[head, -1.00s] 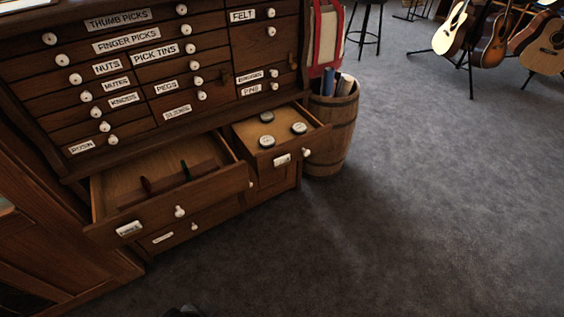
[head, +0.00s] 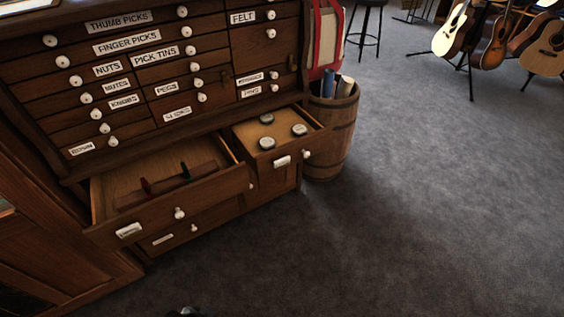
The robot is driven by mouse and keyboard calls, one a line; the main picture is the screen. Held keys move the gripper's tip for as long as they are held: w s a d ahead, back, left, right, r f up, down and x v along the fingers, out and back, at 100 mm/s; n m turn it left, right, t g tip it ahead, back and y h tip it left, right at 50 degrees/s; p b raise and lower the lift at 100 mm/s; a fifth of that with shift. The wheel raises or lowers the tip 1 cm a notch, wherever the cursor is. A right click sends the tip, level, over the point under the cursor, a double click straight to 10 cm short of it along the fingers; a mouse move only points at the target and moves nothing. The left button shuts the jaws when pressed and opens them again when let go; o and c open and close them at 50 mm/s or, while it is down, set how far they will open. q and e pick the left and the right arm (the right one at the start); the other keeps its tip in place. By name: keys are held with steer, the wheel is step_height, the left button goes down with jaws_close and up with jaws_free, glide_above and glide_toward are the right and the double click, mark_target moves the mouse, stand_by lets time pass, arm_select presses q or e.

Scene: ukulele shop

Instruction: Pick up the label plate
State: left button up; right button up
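Several white label plates show on the dark wooden drawer cabinet, and I cannot tell which one the task means. One label plate (head: 129,230) is on the front of the open lower left drawer (head: 215,189). Another label plate (head: 282,161) is on the front of the open right drawer (head: 313,141). A further small label plate (head: 162,239) is on the closed drawer below the left one. No loose label plate shows. Neither gripper is clearly in view. A small grey piece shows at the bottom edge, too cut off to identify.
The left drawer holds a wooden bar (head: 168,185) with a red and a green piece. The right drawer holds three round tins (head: 299,130). A barrel (head: 333,130) with rolls stands beside the cabinet. Guitars (head: 495,45) stand at the back right. The carpet (head: 420,220) is clear.

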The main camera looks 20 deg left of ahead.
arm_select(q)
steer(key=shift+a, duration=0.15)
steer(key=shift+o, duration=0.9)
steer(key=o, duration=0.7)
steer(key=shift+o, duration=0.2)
